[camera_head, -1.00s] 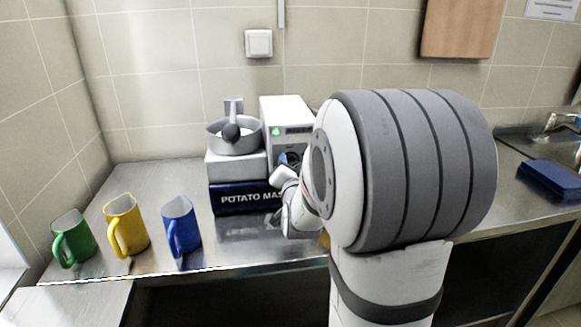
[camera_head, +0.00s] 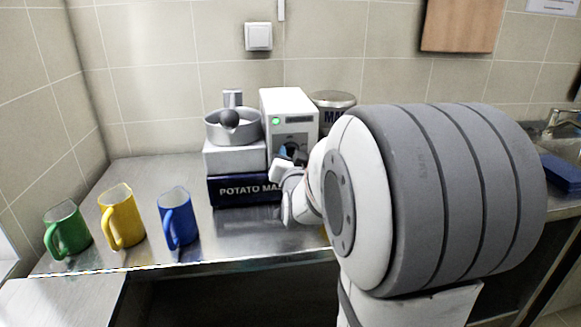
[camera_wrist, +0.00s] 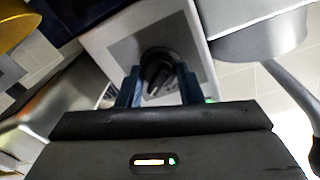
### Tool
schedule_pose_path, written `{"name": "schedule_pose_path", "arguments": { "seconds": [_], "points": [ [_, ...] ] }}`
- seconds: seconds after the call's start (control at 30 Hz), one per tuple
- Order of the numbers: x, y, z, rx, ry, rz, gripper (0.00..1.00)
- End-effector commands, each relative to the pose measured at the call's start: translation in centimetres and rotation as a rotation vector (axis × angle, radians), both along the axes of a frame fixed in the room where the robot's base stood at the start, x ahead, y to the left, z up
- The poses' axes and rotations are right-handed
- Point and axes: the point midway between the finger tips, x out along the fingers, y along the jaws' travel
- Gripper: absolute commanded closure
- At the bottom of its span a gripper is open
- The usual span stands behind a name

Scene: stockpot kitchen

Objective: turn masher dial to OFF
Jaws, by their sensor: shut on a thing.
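The masher's white control box (camera_head: 287,102) stands at the back of the steel counter, with a grey front panel and a lit green light (camera_head: 275,121). In the wrist view the black dial (camera_wrist: 157,68) sits on the grey panel (camera_wrist: 122,48). My gripper (camera_wrist: 158,80) has its blue fingers on both sides of the dial and is shut on it. In the head view my gripper (camera_head: 286,152) is at the box's front and largely hides the dial. I cannot read the dial's setting or any markings. The masher's grey bowl (camera_head: 233,132) is left of the box.
A dark blue base labelled "POTATO MAS…" (camera_head: 240,189) is below the bowl. Green (camera_head: 67,230), yellow (camera_head: 121,218) and blue (camera_head: 178,218) mugs stand at the left front. A metal canister (camera_head: 333,101) is behind my arm. The counter between the blue mug and my gripper is clear.

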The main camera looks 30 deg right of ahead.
Motion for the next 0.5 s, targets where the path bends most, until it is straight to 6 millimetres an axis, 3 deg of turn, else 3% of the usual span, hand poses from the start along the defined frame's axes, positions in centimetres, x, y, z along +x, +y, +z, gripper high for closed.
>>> {"name": "schedule_pose_path", "arguments": {
  "seconds": [0.5],
  "points": [
    [0.0, -0.06, -0.46, -0.473, 0.128, -0.002, 0.9]
  ]
}}
